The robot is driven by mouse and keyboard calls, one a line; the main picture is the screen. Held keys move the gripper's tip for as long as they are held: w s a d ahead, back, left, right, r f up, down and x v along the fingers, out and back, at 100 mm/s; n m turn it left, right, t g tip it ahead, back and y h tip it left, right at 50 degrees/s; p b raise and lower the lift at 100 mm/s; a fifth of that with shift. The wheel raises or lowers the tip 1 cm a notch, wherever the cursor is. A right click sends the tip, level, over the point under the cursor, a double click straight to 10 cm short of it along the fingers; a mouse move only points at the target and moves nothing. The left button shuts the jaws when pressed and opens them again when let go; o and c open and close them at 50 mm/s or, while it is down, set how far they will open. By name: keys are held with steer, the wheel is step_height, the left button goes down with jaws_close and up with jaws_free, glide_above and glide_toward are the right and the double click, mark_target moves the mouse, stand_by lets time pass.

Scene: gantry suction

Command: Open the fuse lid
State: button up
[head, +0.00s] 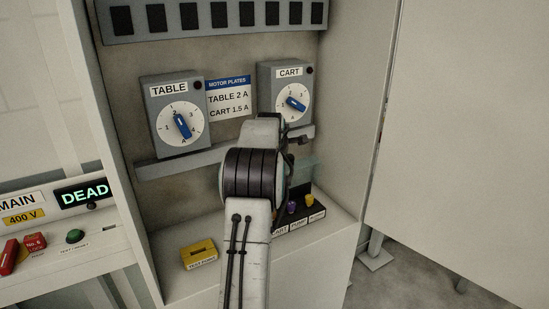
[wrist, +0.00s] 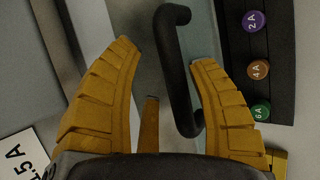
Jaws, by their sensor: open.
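A black bar handle (wrist: 176,75) stands between the two yellow fingers of my open gripper (wrist: 168,56) in the wrist view. The handle is closer to the right finger; I cannot tell whether they touch. A pale, see-through panel, seemingly the fuse lid (head: 306,171), shows to the right of my arm in the head view. My arm hides its left part, so its exact pose is unclear. An orange-brown strip (wrist: 150,125) shows between the fingers.
A black rack holds purple 2 A (wrist: 255,21), orange 4 A (wrist: 258,69) and green 6 A (wrist: 261,111) fuses. The TABLE dial (head: 180,125) and CART dial (head: 293,103) are on the back wall. A yellow block (head: 199,254) sits on the shelf, left of my arm.

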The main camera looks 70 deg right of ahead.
steer(key=v, duration=1.2)
stand_by(0.9)
